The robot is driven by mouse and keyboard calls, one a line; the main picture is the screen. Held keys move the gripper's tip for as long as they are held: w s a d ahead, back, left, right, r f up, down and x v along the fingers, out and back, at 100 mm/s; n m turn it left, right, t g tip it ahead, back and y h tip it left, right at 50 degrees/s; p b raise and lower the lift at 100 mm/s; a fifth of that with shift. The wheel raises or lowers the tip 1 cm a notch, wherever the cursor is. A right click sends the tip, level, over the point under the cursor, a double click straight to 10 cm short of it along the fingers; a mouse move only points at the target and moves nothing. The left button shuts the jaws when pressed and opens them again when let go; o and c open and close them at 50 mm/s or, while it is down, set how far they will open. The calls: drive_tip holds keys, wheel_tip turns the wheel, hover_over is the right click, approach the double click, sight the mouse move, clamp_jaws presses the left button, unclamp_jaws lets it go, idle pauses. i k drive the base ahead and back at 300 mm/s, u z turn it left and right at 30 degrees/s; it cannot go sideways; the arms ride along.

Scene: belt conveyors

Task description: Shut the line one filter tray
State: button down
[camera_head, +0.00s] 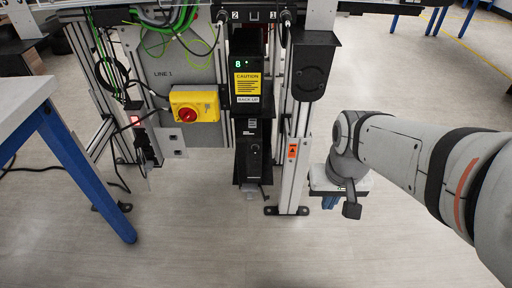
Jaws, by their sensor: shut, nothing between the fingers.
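No part here is clearly marked as the filter tray, and I cannot tell which one it is or how far open it stands. My gripper (352,210) is the small dark end of my arm at right. It points down, looks shut and empty, and is right of the column, apart from these units.
A yellow box with a red knob (187,115) sits on the panel. A black housing (314,68) hangs right of the column beside a metal post (293,160). A blue-legged table (72,165) stands at left, with loose cables near it. The floor (220,250) in front is clear.

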sight(249, 188)
drive_tip(key=z, duration=1.5)
drive_tip(key=k, duration=1.6)
drive_tip(key=u, duration=1.95)
drive_tip(key=i, duration=1)
